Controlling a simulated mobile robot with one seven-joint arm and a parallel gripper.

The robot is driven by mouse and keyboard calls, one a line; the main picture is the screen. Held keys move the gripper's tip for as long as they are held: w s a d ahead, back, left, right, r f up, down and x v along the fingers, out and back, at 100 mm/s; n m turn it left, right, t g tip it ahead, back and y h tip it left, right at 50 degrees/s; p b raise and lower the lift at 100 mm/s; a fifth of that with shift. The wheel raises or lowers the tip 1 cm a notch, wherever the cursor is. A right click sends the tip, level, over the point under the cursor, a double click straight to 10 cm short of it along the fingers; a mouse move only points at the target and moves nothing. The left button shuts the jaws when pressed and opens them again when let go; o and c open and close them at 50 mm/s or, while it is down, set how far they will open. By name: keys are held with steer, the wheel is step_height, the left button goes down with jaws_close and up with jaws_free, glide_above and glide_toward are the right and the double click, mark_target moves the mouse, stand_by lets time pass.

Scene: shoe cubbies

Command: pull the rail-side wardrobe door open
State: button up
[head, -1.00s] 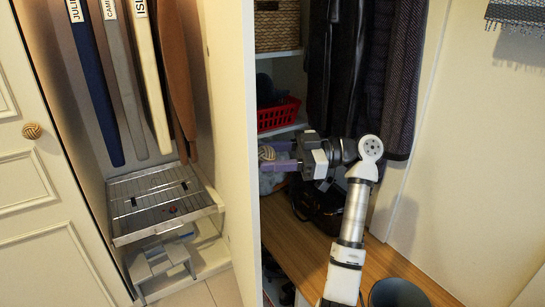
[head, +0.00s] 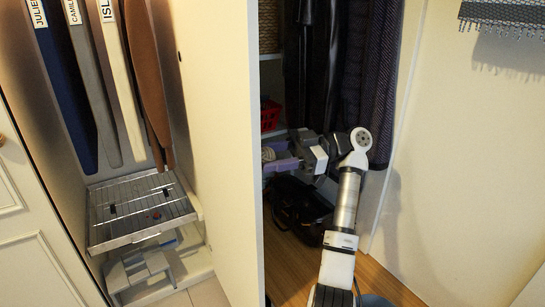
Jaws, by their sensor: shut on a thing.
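The wardrobe door appears to be the tall cream panel (head: 218,160) in the middle of the head view, standing open beside the wardrobe inside. A round woven knob (head: 268,154) shows just past its right edge; how it joins the panel is hidden. My gripper (head: 278,157), with purple fingers, is shut on this knob from the right. The fingers lie on either side of it. Left of the panel, long blue, grey, white and brown hanging pieces with name labels (head: 103,10) are in view.
A metal rack (head: 140,213) and a grey step stool (head: 140,272) sit low at left. Dark coats (head: 345,90) hang behind my arm. A red basket (head: 270,115) is on a shelf, and a black bag (head: 300,208) is below my gripper. A cream wall bounds the right.

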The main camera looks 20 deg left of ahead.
stand_by(0.3)
steer(key=o, duration=1.4)
steer(key=shift+c, duration=0.2)
steer(key=b+v, duration=0.3)
steer(key=v, duration=0.9)
